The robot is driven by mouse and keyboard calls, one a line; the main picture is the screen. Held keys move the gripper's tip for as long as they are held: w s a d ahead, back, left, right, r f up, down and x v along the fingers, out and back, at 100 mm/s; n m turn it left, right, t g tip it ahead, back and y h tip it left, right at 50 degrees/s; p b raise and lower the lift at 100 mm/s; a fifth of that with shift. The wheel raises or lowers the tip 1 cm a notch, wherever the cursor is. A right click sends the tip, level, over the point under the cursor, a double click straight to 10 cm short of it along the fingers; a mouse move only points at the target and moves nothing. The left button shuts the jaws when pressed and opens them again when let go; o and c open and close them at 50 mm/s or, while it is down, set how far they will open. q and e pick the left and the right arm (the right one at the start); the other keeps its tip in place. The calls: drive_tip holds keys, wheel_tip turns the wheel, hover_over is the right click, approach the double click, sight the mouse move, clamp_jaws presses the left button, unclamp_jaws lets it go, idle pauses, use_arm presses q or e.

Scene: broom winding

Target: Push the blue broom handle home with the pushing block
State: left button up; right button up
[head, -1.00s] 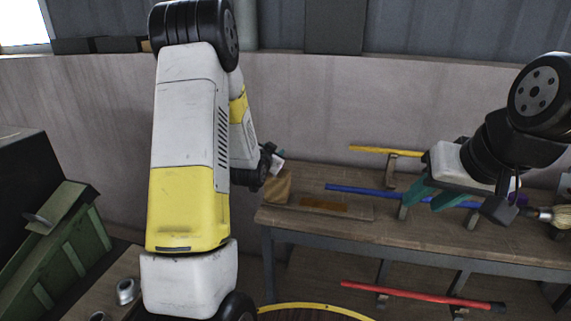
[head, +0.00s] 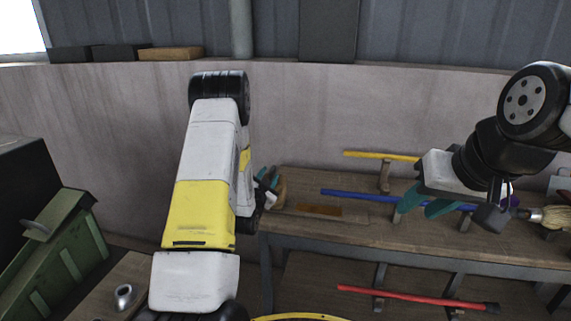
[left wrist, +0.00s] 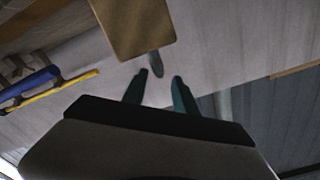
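The blue broom handle (head: 360,194) lies across supports on the bench, its left end free. Its right part passes behind my right gripper (head: 425,208), whose teal fingers are spread apart by the handle. I cannot tell whether they touch it. The pushing block (head: 281,190), tan wood, is at the bench's left end, partly hidden by my left gripper (head: 266,181). In the left wrist view the block (left wrist: 132,25) and its grey grip (left wrist: 157,63) lie just beyond the open, empty fingers of my left gripper (left wrist: 157,80). The blue handle (left wrist: 30,84) shows at left there.
A yellow handle (head: 378,155) lies behind the blue one, and a red handle (head: 410,297) lies lower in front. A pale bristle brush (head: 557,217) is at the bench's right end. A green box (head: 65,250) stands at left.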

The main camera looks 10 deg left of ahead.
use_arm(q)
drive_tip(key=shift+w+f, duration=0.15)
drive_tip(key=shift+w, duration=0.35)
drive_tip(key=w, duration=0.7)
drive_tip(key=shift+w+d, duration=0.15)
drive_tip(key=shift+w, duration=0.2)
clamp_jaws()
idle(0.8)
